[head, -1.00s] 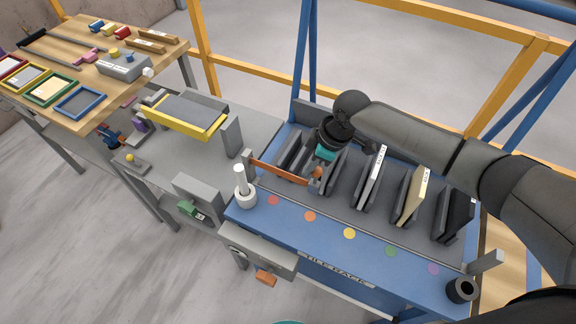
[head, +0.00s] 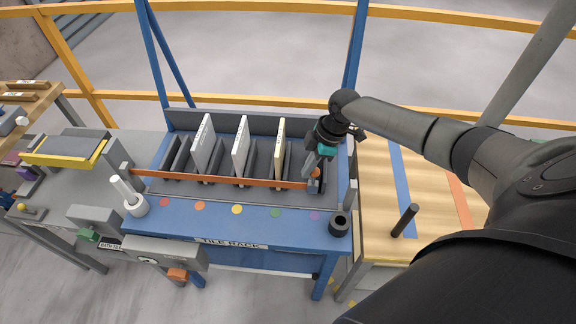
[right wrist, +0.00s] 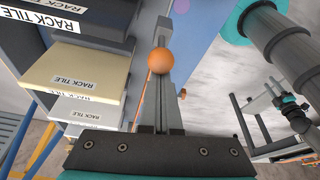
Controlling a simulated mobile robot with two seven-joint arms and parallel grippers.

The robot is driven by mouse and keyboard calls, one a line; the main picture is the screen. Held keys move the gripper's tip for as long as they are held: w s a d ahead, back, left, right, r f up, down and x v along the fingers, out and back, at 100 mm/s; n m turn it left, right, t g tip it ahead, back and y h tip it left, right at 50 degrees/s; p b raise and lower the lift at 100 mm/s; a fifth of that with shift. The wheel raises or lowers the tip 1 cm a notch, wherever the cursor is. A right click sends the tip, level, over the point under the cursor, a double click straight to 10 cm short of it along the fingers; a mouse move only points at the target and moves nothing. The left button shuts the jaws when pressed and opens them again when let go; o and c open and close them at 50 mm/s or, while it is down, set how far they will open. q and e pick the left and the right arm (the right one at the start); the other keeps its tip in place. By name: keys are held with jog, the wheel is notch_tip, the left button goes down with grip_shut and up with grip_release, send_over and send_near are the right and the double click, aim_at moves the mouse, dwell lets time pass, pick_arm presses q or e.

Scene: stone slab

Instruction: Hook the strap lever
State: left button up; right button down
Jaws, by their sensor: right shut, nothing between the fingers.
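The orange strap (head: 225,181) runs taut across the front of the tile rack (head: 235,224), from a grey post (head: 126,172) at the left to its lever end (head: 314,186) near the right end. My right gripper (head: 315,173) is shut directly over that lever end, with nothing held between its fingers. In the right wrist view an orange ball knob (right wrist: 161,60) sits just beyond my grey fingers (right wrist: 161,88); whether they touch it is unclear. A grey upright post (head: 350,194) stands just right of the lever end. My left gripper is not in view.
White tiles (head: 203,148) and a cream tile (head: 279,160) stand in the rack slots behind the strap. A black cup (head: 339,224) sits at the rack's front right corner. A wooden table (head: 385,205) with a dark peg (head: 404,220) adjoins at the right.

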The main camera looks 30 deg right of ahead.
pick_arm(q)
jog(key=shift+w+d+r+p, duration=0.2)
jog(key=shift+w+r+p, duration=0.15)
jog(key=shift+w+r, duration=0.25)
pick_arm(e)
jog(key=s+d, duration=0.4)
jog(key=d, duration=0.2)
jog(key=shift+s+d, duration=0.4)
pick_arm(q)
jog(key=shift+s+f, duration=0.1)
pick_arm(e)
jog(key=w+a+p, duration=0.2)
jog(key=a, duration=0.2)
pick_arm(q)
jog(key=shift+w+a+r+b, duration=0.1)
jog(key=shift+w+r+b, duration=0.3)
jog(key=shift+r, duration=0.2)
pick_arm(e)
jog(key=v, duration=0.9)
jog(key=shift+d, duration=0.25)
